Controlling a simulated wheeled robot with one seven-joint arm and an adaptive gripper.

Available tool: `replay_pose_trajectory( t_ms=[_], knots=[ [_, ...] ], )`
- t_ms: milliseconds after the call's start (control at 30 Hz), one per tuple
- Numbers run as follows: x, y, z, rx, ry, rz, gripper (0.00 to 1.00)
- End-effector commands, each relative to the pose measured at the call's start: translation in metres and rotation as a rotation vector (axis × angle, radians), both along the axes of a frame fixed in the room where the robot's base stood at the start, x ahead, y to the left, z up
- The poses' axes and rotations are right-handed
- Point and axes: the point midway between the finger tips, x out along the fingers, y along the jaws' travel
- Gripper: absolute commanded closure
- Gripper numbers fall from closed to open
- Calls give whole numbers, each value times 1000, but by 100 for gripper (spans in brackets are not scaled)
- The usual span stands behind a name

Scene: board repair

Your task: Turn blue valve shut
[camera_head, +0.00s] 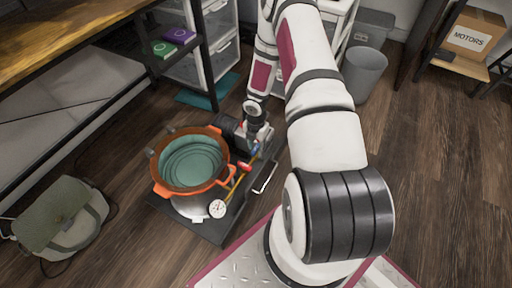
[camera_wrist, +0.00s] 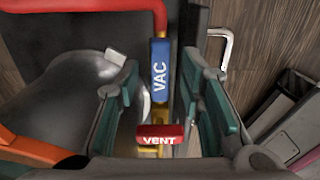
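The blue valve handle marked VAC (camera_wrist: 160,70) lies lengthwise up the middle of the wrist view. A small blue part of it shows in the head view (camera_head: 256,148), just below my gripper (camera_head: 254,136). In the wrist view my gripper (camera_wrist: 154,78) is open, with one teal-padded finger on each side of the blue handle. A gap shows on the left of the handle, and a narrower one on the right. The red handle marked VENT (camera_wrist: 160,139) sits nearer the palm, also between the fingers. Whether the fingertips reach down to handle height is unclear.
A red hose (camera_wrist: 85,7) curves beside the blue handle. The orange-rimmed pot (camera_head: 160,187) and a gauge (camera_head: 217,208) stand to the left on the black base (camera_head: 222,231). A metal handle (camera_head: 268,177) is on the right. A bag (camera_head: 62,215) lies farther left.

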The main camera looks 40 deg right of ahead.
Motion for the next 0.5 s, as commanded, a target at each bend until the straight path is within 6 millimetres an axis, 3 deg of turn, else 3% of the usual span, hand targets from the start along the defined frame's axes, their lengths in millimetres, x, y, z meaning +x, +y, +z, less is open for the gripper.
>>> replay_pose_trajectory(
  t_ms=[167, 300, 500],
  knots=[
    [0, 0, 0, 0, 0, 0, 67],
    [0, 0, 0, 0, 0, 0, 99],
    [0, 0, 0, 0, 0, -1, 100]
  ],
)
